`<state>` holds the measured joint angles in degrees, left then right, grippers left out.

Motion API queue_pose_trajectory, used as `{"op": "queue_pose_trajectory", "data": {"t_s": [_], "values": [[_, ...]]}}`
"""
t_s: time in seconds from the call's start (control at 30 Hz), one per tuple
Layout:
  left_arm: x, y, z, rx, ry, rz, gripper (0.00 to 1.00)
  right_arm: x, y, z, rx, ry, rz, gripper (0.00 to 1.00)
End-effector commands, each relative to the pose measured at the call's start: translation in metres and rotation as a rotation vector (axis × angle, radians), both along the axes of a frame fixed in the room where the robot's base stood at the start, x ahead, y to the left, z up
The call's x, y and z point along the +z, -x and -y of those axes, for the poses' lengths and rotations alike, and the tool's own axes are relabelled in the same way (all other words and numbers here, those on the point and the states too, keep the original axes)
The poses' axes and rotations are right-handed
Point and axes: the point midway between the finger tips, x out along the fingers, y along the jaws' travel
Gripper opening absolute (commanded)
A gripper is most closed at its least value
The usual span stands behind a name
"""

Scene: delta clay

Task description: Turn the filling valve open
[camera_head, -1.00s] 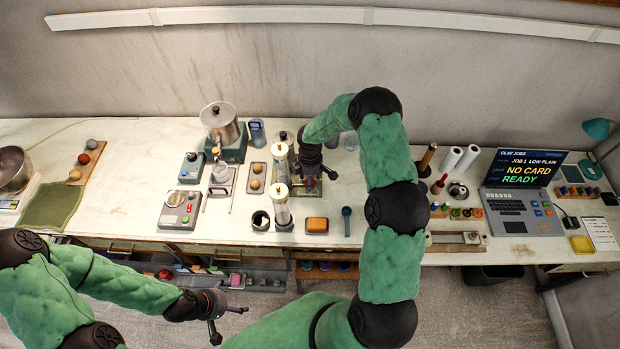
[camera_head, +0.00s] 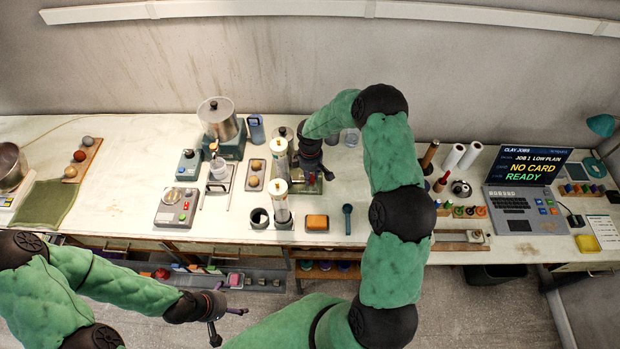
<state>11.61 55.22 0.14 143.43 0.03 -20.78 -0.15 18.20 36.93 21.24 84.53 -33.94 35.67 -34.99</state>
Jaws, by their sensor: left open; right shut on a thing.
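The filling valve (camera_head: 311,179) is at the foot of the apparatus with clear upright cylinders, mid-bench. Only small coloured parts of it show beneath my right gripper. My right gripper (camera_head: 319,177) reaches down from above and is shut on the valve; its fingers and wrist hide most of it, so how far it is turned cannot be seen. A clear cylinder (camera_head: 280,163) stands just left of the gripper. My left gripper (camera_head: 229,325) is open and empty, in front of the bench and below its top.
A laptop (camera_head: 525,200) reading "NO CARD READY" stands right. Bare bench (camera_head: 130,210) lies left.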

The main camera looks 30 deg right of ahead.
Motion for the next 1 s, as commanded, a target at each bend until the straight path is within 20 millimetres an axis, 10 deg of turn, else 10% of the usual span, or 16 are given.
{"op": "queue_pose_trajectory", "data": {"t_s": [1.0], "values": [[-0.093, 0.0, 0.0, 0.0, 0.0, 0.0, 0.95, -0.003, 0.0, 0.0, -0.96, -0.001, 0.001, 0.0]]}}
